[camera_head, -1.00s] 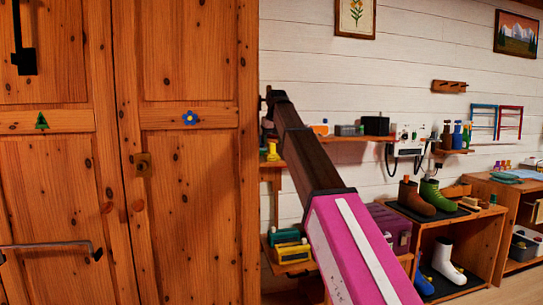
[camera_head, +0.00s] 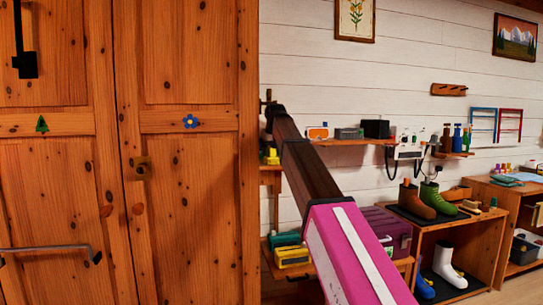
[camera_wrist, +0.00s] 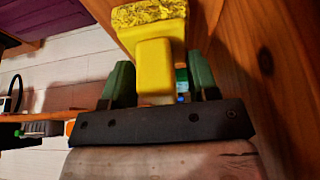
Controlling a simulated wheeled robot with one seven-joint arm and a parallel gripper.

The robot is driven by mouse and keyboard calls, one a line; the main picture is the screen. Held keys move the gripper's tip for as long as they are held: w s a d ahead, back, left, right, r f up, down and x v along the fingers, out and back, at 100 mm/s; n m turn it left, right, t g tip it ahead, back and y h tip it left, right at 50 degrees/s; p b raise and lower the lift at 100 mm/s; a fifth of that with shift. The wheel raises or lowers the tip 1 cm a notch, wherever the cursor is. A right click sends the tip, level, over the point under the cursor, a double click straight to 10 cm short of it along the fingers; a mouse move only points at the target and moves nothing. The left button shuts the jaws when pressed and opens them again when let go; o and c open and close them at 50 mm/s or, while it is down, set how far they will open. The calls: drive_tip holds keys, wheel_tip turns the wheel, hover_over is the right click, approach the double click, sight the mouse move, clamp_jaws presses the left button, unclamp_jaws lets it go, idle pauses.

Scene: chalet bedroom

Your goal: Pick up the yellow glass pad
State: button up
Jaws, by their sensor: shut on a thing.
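The yellow glass pad (camera_wrist: 152,18) has a thick handle block and a rough, textured face, which is at the top of the wrist view. My gripper (camera_wrist: 160,78) is shut on its yellow handle, with one dark green finger on each side. In the head view, my arm reaches toward the wall shelf beside the wardrobe, and its far end hides most of the gripper. A small yellow thing (camera_head: 272,157) shows just below that end; I cannot tell for certain whether it is the held pad.
The wooden wardrobe (camera_head: 185,210) stands close on the left of the arm. Below are a purple case (camera_head: 392,228), a yellow item (camera_head: 292,257) and a boot rack (camera_head: 480,236).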

drive_tip(key=shift+r, duration=0.2)
drive_tip(key=shift+s, duration=0.15)
drive_tip(key=s+d, duration=0.2)
drive_tip(key=s, duration=0.6)
drive_tip(key=s+d, duration=0.3)
drive_tip(key=s, duration=0.6)
